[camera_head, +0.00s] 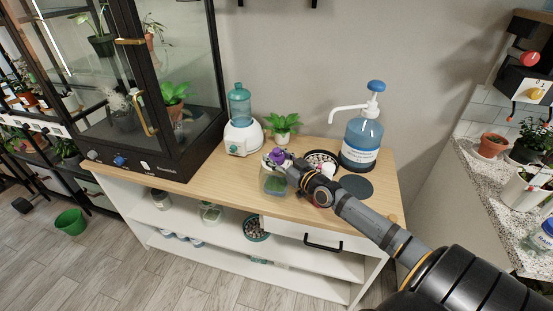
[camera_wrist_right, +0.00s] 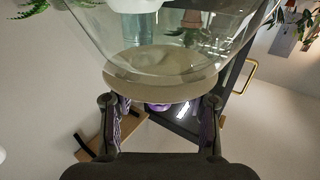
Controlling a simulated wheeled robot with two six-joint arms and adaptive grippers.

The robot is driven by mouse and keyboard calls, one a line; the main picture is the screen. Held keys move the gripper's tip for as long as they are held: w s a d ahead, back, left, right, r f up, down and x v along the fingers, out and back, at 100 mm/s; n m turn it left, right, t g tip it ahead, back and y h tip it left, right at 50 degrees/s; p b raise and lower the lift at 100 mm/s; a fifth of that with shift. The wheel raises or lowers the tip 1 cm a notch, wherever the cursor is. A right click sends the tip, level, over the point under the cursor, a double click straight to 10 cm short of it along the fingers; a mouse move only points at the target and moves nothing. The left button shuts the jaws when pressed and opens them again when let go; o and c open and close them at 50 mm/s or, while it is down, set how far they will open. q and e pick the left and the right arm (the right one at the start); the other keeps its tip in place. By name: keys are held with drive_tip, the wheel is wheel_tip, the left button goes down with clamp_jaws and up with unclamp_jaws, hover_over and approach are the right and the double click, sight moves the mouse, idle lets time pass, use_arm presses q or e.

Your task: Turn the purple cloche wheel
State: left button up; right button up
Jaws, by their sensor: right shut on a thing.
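The purple cloche wheel (camera_head: 279,156) shows at the top of a small clear glass cloche (camera_head: 273,182) near the front edge of the wooden cabinet top. My right gripper (camera_head: 277,160) reaches in from the right and is shut on the wheel, its fingers on either side. In the right wrist view the glass of the cloche (camera_wrist_right: 180,35) fills the top, with a pale round disc against it. A bit of the purple wheel (camera_wrist_right: 158,107) shows between my right fingers (camera_wrist_right: 160,112); the rest is hidden. My left gripper is not in view.
A pump bottle (camera_head: 362,140) with a blue knob, a dark round mat (camera_head: 356,187) and a dark round tray stand to the right, close to my arm. A white device with a teal bottle (camera_head: 240,108) and a potted plant (camera_head: 282,126) stand behind. A glass cabinet (camera_head: 190,60) is at left.

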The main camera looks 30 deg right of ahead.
sight(281, 161)
drive_tip(key=o, duration=1.2)
drive_tip(key=shift+s, duration=0.15)
drive_tip(key=s, duration=0.4)
drive_tip(key=s+d, duration=0.1)
drive_tip(key=s, duration=0.1)
drive_tip(key=shift+s+a, duration=0.1)
drive_tip(key=shift+s, duration=0.5)
